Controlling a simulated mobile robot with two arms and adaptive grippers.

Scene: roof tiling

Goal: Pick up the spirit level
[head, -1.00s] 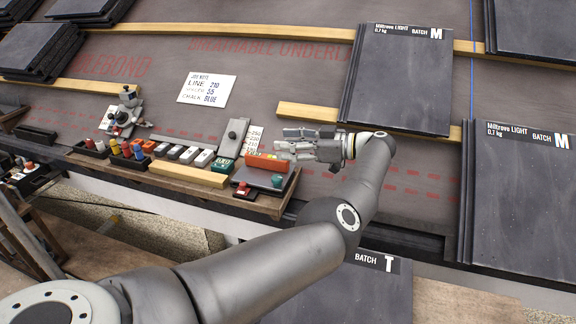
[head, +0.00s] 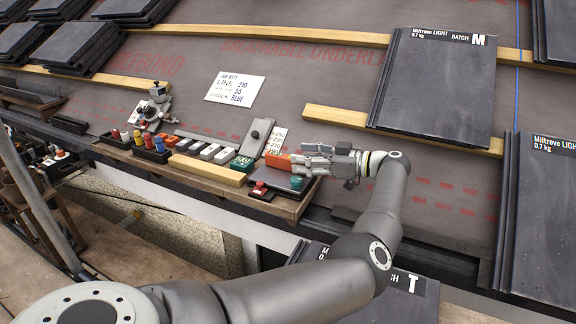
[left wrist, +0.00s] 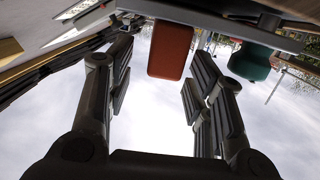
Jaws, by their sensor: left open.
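The spirit level appears to be the orange-red bar (head: 278,161) at the right end of the wooden tray; its right part is hidden behind my left gripper. My left gripper (head: 303,162) is open, its fingers pointing left at the bar. In the left wrist view, the bar's red end (left wrist: 170,50) shows between the two open fingers (left wrist: 160,85), toward the top, with clear gaps on both sides. I cannot tell how deep it sits between them. My right gripper is not in view.
The wooden tray (head: 212,189) holds coloured bottles, grey and white blocks, a dark plate (head: 274,179) and a green item (head: 242,163) close to the bar. Slate stacks (head: 437,90) lie right of my gripper.

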